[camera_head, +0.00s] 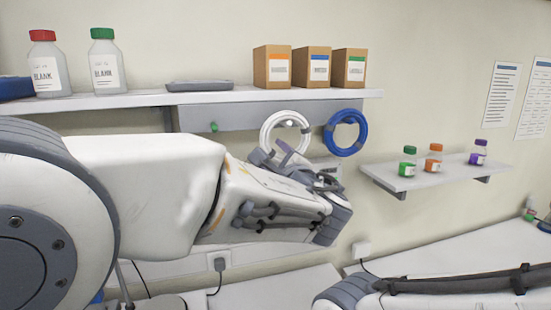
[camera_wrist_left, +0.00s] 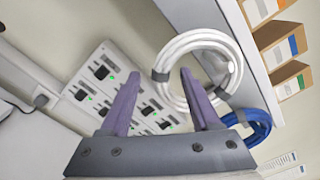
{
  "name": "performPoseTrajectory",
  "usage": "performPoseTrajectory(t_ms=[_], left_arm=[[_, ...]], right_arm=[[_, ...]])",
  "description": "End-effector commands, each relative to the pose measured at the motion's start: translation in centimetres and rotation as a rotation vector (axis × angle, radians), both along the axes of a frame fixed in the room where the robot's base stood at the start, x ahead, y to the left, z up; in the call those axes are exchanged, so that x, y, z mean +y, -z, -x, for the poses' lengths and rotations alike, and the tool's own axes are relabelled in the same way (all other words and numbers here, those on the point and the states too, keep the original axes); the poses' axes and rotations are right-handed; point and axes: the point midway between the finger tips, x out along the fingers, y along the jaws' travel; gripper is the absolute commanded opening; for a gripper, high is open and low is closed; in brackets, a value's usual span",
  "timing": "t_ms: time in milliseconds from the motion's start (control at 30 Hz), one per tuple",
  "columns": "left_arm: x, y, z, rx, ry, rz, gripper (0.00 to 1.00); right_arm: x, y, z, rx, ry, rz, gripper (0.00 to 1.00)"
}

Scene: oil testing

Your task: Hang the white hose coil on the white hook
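The white hose coil (camera_head: 268,127) is a ring with grey bands, upright in front of the shelf's grey front panel. A small white hook end (camera_head: 290,124) shows inside its opening; I cannot tell whether the coil rests on it. My left gripper (camera_head: 284,152) is just below the coil. In the left wrist view the left gripper's purple fingers (camera_wrist_left: 160,80) are wide apart, and the right finger overlaps the coil's (camera_wrist_left: 195,40) left side. Nothing shows clamped between them. The blue hose coil (camera_head: 328,137) hangs to the right, also in the wrist view (camera_wrist_left: 262,128). My right gripper is out of view.
The upper shelf (camera_head: 130,101) holds clear bottles, a grey flat device and cardboard boxes (camera_head: 312,67). A lower right shelf (camera_head: 430,178) holds small bottles with coloured caps. Below the coils, a panel with switches (camera_wrist_left: 100,75) shows in the wrist view.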

Motion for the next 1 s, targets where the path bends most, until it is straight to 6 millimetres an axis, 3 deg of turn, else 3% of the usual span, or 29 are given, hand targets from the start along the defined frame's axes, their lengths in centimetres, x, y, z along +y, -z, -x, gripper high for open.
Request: performPoseTrajectory(t_ms=[267,700,900,1000], left_arm=[[-0.2,0.2,0.4,0.000,0.002,0.000,0.63],[-2.6,0.5,7.8,0.000,0.006,0.003,0.63],[-3.0,0.4,9.7,0.004,0.001,0.001,0.63],[-2.1,1.8,9.4,0.051,-0.022,0.015,0.63]], right_arm=[[0.0,0.3,0.0,0.000,0.000,0.000,0.63],[0.0,4.4,0.0,0.001,0.007,0.000,0.63],[0.0,5.0,0.0,0.001,0.006,0.000,0.63],[0.0,5.1,0.0,0.001,0.006,0.000,0.63]])
